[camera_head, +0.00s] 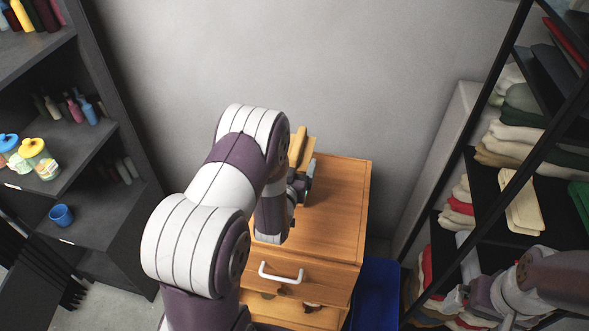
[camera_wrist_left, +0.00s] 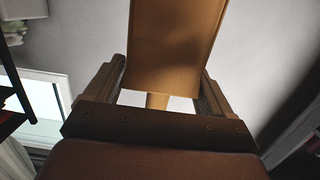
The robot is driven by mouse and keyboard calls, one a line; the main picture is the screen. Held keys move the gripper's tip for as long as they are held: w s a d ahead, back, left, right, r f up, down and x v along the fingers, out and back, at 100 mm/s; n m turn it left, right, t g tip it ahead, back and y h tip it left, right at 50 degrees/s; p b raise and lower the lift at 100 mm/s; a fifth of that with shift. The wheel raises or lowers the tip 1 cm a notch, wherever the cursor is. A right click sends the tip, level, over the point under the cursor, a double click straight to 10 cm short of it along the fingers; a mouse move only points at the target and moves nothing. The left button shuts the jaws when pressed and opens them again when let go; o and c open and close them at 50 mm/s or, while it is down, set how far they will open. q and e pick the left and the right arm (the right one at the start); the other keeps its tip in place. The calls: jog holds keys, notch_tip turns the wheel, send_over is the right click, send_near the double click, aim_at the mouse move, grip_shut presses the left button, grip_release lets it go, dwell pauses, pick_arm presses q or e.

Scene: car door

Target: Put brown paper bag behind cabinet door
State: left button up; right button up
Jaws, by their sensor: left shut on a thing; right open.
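The brown paper bag (camera_wrist_left: 176,45) is upright between the fingers of my left gripper (camera_wrist_left: 160,98) in the left wrist view. In the head view a tan piece of the bag (camera_head: 298,146) shows past my left arm, above the far part of the wooden cabinet top. My left gripper (camera_head: 302,183) is shut on it and partly hidden by my arm. The wooden cabinet (camera_head: 335,205) has a front panel with a white handle (camera_head: 281,273). My arm hides its left side, so I cannot tell the door's state. My right gripper (camera_head: 456,299) is open, at the lower right.
A dark shelf (camera_head: 100,150) with jars, bottles and a blue cup (camera_head: 61,215) stands at the left. A black-framed rack (camera_head: 500,190) with folded cloths stands at the right, near my right arm. A blue bin (camera_head: 376,295) is beside the cabinet. The cabinet top's right part is clear.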

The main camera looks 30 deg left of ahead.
pick_arm(q)
notch_tip(320, 180, down, 2)
jog(key=shift+f, duration=0.25)
jog(key=shift+f, duration=0.15)
jog(key=o, duration=1.3)
jog(key=shift+d, duration=0.1)
